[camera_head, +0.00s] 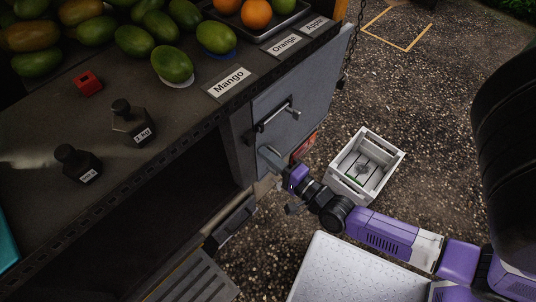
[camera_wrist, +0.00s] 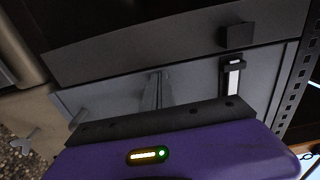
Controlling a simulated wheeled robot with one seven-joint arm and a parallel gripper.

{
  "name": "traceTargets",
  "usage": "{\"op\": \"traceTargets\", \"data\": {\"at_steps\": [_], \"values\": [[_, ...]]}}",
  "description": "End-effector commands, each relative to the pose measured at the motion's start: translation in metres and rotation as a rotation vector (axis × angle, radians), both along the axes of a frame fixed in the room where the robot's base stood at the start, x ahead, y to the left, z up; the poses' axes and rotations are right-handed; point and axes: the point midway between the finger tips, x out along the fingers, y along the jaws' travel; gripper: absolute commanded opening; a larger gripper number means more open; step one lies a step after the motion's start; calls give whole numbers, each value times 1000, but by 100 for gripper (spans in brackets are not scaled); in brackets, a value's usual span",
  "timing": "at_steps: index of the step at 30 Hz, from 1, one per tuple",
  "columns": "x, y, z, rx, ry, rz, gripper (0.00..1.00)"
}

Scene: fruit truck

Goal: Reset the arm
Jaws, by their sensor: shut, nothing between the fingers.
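My purple arm reaches from the lower right to the side of the truck. My gripper (camera_head: 268,154) is in front of the grey side panel (camera_head: 315,80), just below its metal bar handle (camera_head: 275,118). In the wrist view, the fingers of my gripper (camera_wrist: 158,90) are together and empty, pointing at the grey panel. Whether the fingertips touch the panel is not clear. The handle (camera_wrist: 234,70) is to the right of the fingers there.
Open gravel lies at the upper right.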

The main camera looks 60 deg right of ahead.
Motion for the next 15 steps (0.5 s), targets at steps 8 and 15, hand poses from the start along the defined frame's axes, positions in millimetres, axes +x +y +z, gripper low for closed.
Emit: {"op": "traceTargets", "data": {"at_steps": [8, 15], "values": [[-40, 12, 0, -1, -4, -3, 0], [-70, 22, 0, 0, -2, -1, 0]]}}
